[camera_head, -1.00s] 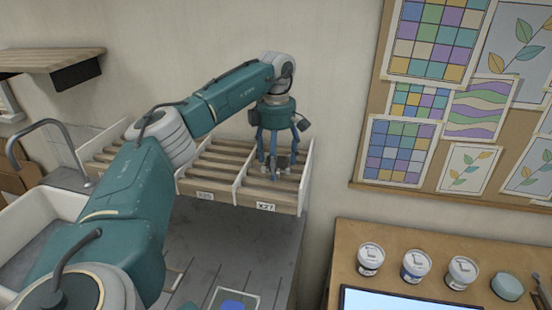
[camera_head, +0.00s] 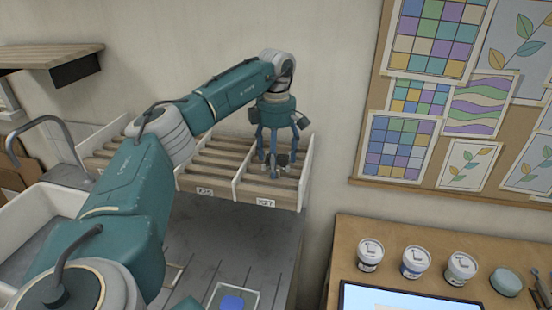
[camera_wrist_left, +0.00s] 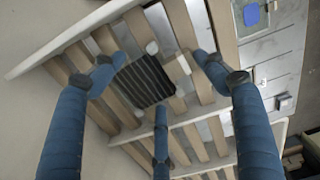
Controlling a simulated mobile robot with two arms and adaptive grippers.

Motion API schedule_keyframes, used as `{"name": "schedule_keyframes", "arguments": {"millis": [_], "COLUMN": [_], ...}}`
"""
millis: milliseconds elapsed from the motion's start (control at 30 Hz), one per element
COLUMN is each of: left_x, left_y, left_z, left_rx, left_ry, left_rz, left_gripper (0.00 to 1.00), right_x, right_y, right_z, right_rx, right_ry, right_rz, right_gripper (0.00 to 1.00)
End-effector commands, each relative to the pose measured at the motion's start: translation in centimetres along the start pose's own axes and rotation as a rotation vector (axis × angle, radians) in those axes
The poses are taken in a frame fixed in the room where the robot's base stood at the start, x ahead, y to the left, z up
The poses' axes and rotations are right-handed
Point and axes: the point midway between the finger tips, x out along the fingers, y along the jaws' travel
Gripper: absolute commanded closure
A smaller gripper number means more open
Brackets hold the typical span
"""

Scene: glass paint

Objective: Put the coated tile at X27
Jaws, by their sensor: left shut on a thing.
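My left gripper (camera_head: 278,170) points down into the right-hand bay of the slatted rack (camera_head: 215,163), above the label X27 (camera_head: 265,203). In the left wrist view its three fingers (camera_wrist_left: 160,84) surround a dark, finely striped square tile (camera_wrist_left: 144,81), and the gripper is shut on it. The tile lies over the wooden slats; I cannot tell whether it touches them. In the head view it is mostly hidden by the fingers. The right gripper is not in view.
White dividers (camera_head: 243,168) bound the bays, and the bay at label X25 (camera_head: 204,191) looks empty. A blue patch on a sheet (camera_head: 232,302) lies on the grey counter. Jars (camera_head: 415,262) stand on the wooden table at right.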

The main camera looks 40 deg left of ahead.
Motion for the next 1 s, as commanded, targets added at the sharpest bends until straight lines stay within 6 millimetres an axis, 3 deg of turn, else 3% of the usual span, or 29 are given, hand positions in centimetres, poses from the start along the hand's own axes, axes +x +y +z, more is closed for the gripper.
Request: {"name": "schedule_keyframes", "arguments": {"millis": [967,1000], "left_x": [0.22,0.22], "left_y": [0.00,0.00], "left_z": [0.01,0.01], "left_rx": [0.000,0.000], "left_ry": [0.000,0.000], "left_rz": [0.000,0.000], "left_gripper": [0.56,0.23], "right_x": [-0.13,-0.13], "right_y": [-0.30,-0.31], "right_z": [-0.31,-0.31], "right_rx": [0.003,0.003], "right_ry": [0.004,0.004], "right_rz": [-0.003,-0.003], "right_gripper": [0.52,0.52]}}
